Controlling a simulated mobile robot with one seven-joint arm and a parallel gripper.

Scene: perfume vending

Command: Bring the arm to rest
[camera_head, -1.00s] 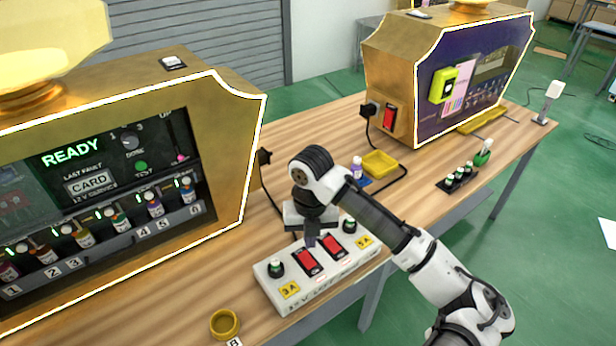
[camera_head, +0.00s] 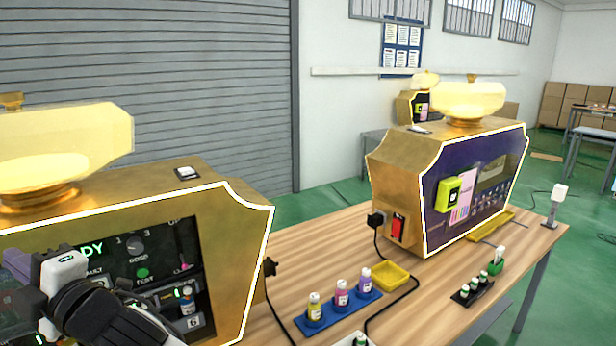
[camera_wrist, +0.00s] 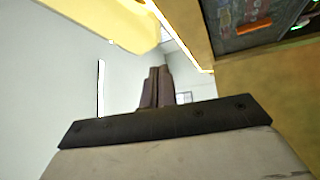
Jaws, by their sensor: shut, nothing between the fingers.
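My gripper (camera_wrist: 160,78) shows in the wrist view with its two dark fingers together and nothing between them. In the head view my gripper (camera_head: 18,263) is at the lower left, in front of the near gold vending machine (camera_head: 228,215), and hides part of its panel and the bottles there. It appears apart from the machine, though the gap is hard to judge. The wrist view shows the gold casing (camera_wrist: 245,85) and dark panel (camera_wrist: 250,22) at the right.
The wooden table (camera_head: 315,235) holds a blue rack (camera_head: 325,318) with three bottles, a yellow tray (camera_head: 391,277), black cables and a dark rack (camera_head: 463,299) with small bottles. A second gold machine (camera_head: 400,180) stands at the back right. A grey shutter (camera_head: 200,80) is behind.

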